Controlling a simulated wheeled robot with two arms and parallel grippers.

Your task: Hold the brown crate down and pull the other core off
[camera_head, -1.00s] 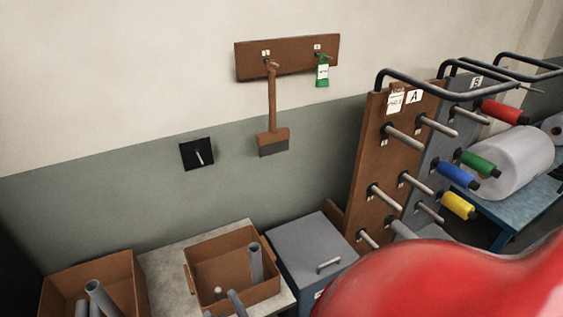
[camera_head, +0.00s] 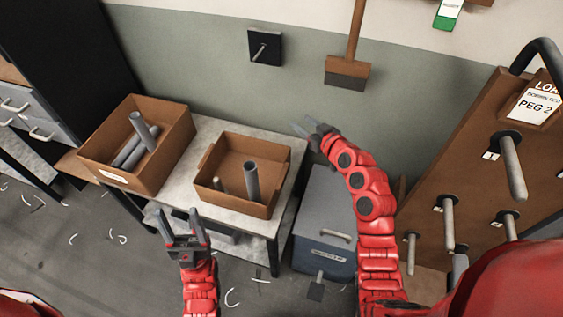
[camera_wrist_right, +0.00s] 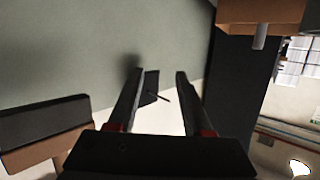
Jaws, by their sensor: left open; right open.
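A brown crate (camera_head: 227,201) stands on the pale bench. Inside it a grey core (camera_head: 251,180) stands upright, beside a short pale peg (camera_head: 217,184) with no core on it. Whether a peg is inside the core is hidden. My left gripper (camera_head: 180,219) is open and empty, in front of the bench and to the lower left of this crate, apart from it. My right gripper (camera_head: 309,126) is open and empty, above and to the right of the crate. In the right wrist view its two fingers (camera_wrist_right: 158,88) are spread with nothing between them.
A second brown crate (camera_head: 108,178) with several loose grey cores stands left on the bench (camera_head: 206,137). A grey-blue box (camera_head: 325,215) is right of the bench. A pegged brown board (camera_head: 490,130) stands at right. A wall peg plate (camera_head: 265,47) and brush (camera_head: 347,72) hang behind.

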